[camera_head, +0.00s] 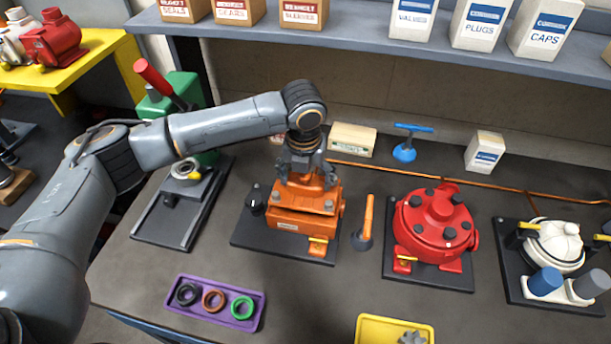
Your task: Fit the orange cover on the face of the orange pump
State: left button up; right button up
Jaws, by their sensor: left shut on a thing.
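The orange pump (290,222) sits on a dark base plate (247,238) in the middle of the bench. It has bolts on top and a small yellow tag at its front right. My left gripper (306,183) points down right over the pump, and its fingers are shut on an orange part, apparently the orange cover (314,181). The cover is at the top of the pump. The gripper hides part of it, and I cannot tell whether it touches the pump's face or hovers just above. My right gripper is out of view.
An orange-handled tool (366,224) stands close right of the pump, then a red pump (433,226) and a white pump (556,243). A purple tray (212,318) with rings and a yellow tray (371,332) lie in front. A shelf (352,40) with boxes runs behind.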

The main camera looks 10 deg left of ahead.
pick_arm(q)
jog(key=shift+w+f+b, duration=0.1)
jog(key=shift+f+b, duration=0.25)
jog(key=shift+f, duration=1.3)
jog(key=o, duration=1.5)
jog(key=shift+o, duration=1.2)
jog(key=shift+s+f, duration=0.15)
jog(key=shift+s, duration=0.05)
notch_tip(320, 180, up, 6)
jog(key=p, duration=0.7)
